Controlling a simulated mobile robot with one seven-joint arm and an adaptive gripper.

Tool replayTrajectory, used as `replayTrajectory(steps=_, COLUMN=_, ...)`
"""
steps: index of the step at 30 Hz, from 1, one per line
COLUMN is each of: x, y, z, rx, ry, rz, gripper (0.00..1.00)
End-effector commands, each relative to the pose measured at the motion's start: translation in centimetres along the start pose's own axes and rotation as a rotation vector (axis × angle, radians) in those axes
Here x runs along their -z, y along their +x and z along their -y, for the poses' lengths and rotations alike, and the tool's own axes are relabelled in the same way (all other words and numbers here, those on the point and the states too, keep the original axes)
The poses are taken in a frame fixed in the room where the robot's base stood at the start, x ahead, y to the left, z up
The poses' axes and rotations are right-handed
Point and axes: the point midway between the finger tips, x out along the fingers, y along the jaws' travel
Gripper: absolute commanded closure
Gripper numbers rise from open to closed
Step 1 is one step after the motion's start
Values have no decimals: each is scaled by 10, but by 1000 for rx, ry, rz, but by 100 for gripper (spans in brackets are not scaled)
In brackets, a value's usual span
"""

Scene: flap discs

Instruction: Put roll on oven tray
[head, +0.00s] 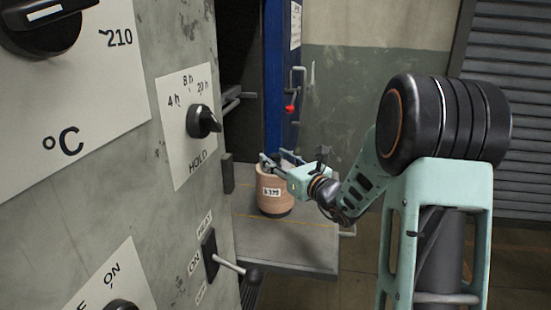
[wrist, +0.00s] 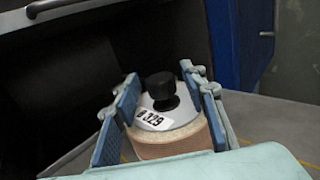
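The roll (head: 272,203) is a tan upright cylinder with a white label and a dark base. It stands on the grey oven tray (head: 300,242), towards its back left. In the wrist view the roll (wrist: 172,147) shows a grey top plate with a black knob and a label. My gripper (head: 279,159) reaches in from the right at the roll's top. In the wrist view the two blue fingers of my gripper (wrist: 162,92) are spread on either side of the knob, with gaps to it. Whether they touch the roll's rim I cannot tell.
The oven's grey control panel (head: 165,185) fills the left, with knobs and a lever (head: 235,266) sticking out near the tray. A blue door (head: 281,85) with a red-knobbed handle stands behind. The tray's front part is bare. A slatted shutter (head: 510,95) is at right.

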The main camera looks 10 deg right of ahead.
Motion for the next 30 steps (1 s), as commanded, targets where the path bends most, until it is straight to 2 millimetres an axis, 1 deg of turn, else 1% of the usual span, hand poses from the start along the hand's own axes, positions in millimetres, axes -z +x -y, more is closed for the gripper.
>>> replayTrajectory(steps=5, x=-1, y=-35, z=2, rx=5, ry=0, rz=-1, gripper=61)
replayTrajectory(steps=9, x=-1, y=-66, z=2, rx=6, ry=0, rz=-1, gripper=61)
replayTrajectory(steps=12, x=-1, y=-86, z=1, rx=5, ry=1, rz=-1, gripper=61)
replayTrajectory(steps=15, x=0, y=-101, z=2, rx=5, ry=0, rz=-1, gripper=61)
replayTrajectory(steps=18, x=0, y=-110, z=1, rx=2, ry=0, rz=-1, gripper=61)
replayTrajectory(steps=21, x=0, y=-115, z=0, rx=2, ry=0, rz=0, gripper=61)
replayTrajectory(steps=30, x=0, y=-116, z=0, rx=1, ry=0, rz=0, gripper=61)
